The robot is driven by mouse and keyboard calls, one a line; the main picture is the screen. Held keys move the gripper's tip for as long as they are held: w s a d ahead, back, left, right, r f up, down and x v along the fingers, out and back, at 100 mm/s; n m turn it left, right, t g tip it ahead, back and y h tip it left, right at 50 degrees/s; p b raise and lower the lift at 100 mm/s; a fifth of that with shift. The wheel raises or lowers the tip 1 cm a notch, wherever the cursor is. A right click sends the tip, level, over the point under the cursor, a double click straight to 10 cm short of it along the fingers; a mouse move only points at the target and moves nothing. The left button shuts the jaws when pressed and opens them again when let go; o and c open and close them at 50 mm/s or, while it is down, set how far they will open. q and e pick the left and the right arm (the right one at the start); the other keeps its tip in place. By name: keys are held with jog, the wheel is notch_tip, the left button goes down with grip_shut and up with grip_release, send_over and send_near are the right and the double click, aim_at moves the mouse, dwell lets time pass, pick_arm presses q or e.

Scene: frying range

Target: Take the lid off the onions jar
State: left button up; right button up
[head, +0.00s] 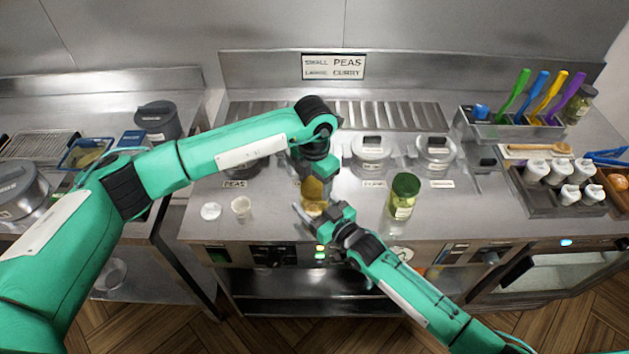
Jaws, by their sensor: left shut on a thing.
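A jar with amber contents (313,192) stands upright on the steel counter between my two grippers. My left gripper (317,174) comes down from above and is shut at the top of this jar. It hides the lid, so I cannot see whether the lid is on or turned. My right gripper (314,214) is low at the jar's front, its fingers close to the lower part. I cannot tell whether they touch it. A second jar with a dark green lid (404,193) stands upright to the right. I cannot read "onions" on either jar.
A small white cup (241,207) and a white round piece (210,211) lie left of the amber jar. Lidded pots (371,152) are set in the counter behind. A rack of coloured-handled tools (510,127) and a tray of white bottles (570,210) are at right.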

pick_arm(q)
jog(key=n, duration=0.6)
jog(key=shift+n, duration=0.3)
jog(key=n, duration=0.4)
jog(key=shift+n, duration=0.4)
jog(key=n, duration=1.1)
jog(key=shift+r, duration=0.1)
jog(key=shift+r, duration=0.2)
jog(key=shift+r, duration=0.9)
